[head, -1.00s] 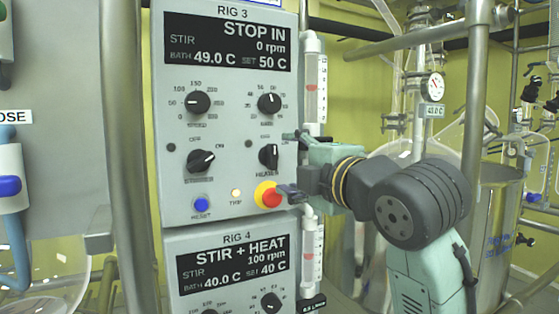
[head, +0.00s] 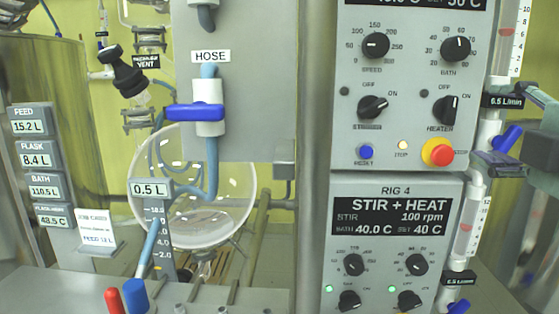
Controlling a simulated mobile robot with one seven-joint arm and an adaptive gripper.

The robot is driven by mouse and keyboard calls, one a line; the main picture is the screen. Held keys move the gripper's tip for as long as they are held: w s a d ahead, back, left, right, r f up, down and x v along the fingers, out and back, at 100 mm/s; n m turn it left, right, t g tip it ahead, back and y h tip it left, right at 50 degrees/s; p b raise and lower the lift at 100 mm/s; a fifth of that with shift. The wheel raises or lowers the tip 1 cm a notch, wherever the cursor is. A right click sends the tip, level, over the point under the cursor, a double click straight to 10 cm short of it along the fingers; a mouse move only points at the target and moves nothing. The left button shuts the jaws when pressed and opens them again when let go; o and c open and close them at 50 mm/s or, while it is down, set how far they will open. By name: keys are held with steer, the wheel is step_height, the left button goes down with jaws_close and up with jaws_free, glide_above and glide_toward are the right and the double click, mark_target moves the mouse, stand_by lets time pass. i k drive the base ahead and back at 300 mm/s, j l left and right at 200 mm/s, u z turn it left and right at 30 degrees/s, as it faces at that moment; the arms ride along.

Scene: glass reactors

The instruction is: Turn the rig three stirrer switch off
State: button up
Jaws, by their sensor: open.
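The rig three stirrer switch (head: 373,107) is a black knob at the lower left of the upper control panel (head: 345,150) in the head view. Its handle slants up and right, toward the ON mark. Nothing covers it. The black heater knob (head: 446,110) stands to its right, its handle closer to upright. My gripper (head: 502,126) is at the right edge of the view, beside the panel and apart from the stirrer switch. Its fingers are spread, one above the other, and nothing shows held between them. Much of the gripper is cut off by the frame.
A red and yellow stop button (head: 437,152) and a blue reset button (head: 366,152) sit below the knobs. The rig 4 panel (head: 331,245) is underneath. Flow tubes with blue valves (head: 508,137) run along the right. A blue hose valve (head: 194,112) and round glass flask (head: 235,200) are left.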

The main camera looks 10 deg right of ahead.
mark_target(369, 107)
steer(key=k+j, duration=0.15)
steer(key=k, duration=0.35)
steer(key=k+j, duration=0.2)
steer(key=k, duration=0.25)
